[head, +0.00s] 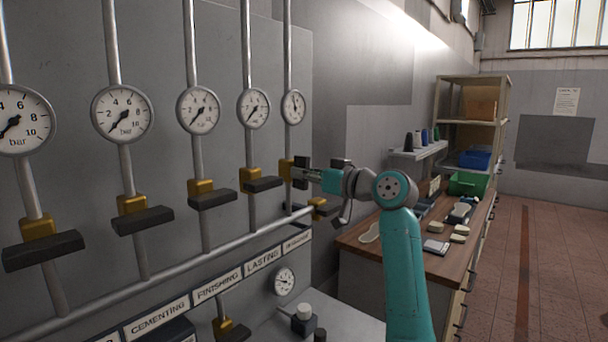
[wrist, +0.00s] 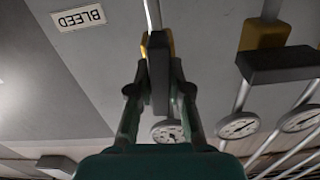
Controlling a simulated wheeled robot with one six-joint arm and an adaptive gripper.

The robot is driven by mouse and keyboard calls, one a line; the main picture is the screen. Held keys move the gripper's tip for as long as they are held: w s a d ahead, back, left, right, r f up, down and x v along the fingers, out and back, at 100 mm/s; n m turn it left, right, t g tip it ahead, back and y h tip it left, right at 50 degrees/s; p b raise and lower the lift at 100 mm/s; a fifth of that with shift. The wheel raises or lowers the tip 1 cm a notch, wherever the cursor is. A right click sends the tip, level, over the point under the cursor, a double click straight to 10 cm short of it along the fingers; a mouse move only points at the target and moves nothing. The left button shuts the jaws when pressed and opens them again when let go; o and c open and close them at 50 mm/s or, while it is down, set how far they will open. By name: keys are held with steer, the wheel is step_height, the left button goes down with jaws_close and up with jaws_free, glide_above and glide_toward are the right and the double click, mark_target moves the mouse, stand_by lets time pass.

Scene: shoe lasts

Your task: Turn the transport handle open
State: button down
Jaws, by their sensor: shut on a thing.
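The transport handle is a dark bar on a yellow valve body (head: 286,170) on the rightmost vertical pipe. In the wrist view the dark handle (wrist: 160,88) sits between my fingers, in front of its yellow valve (wrist: 170,44). My gripper (head: 303,174) is shut on this handle; it also shows in the wrist view (wrist: 160,95). The handle looks roughly in line with its pipe there, while the neighbouring handle (wrist: 283,65) lies across its pipe. In the head view my gripper hides most of the handle. The rightmost label (head: 297,242) is too small to read surely.
The lasting handle (head: 264,184) is close on the left, with more crosswise handles beyond it. Round gauges (head: 293,108) sit above the valves. A small yellow valve (head: 317,207) ends the horizontal pipe just below my gripper. A workbench (head: 350,240) stands to the right.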

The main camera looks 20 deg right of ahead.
steer(key=shift+n, duration=0.5)
steer(key=c, duration=1.1)
jaws_free()
steer(key=v, duration=1.2)
steer(key=shift+f, duration=0.2)
